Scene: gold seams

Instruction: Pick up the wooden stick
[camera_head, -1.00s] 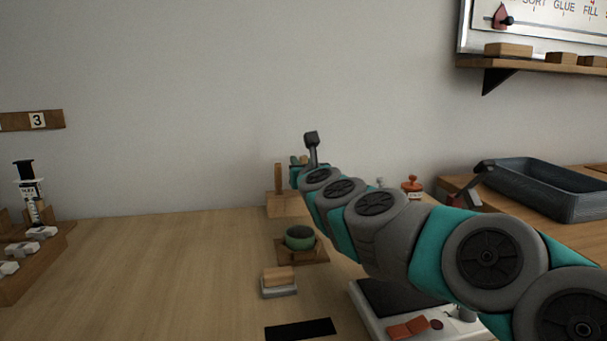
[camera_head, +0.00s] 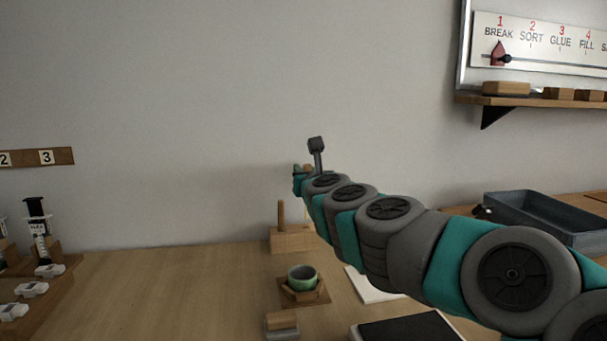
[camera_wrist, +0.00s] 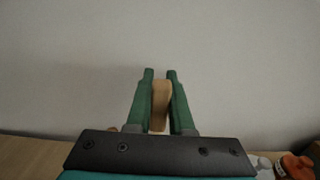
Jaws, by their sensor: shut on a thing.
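My gripper (camera_wrist: 160,75) shows in the wrist view with its two green fingers closed on a pale wooden stick (camera_wrist: 160,105). The stick stands roughly upright between the fingers, with the grey wall behind it. In the head view my gripper (camera_head: 301,176) is at the far end of the arm, small and partly hidden by my own wrist. It is above the back of the bench, over a wooden block (camera_head: 290,240). A brown upright peg (camera_head: 281,213) stands at that block.
A green bowl (camera_head: 303,274) sits on a wooden holder in front of the block. A dark-topped device (camera_head: 410,328) is at the front. A grey tray (camera_head: 545,215) lies at right, and a rack with small white pieces (camera_head: 33,289) at left. The left bench middle is clear.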

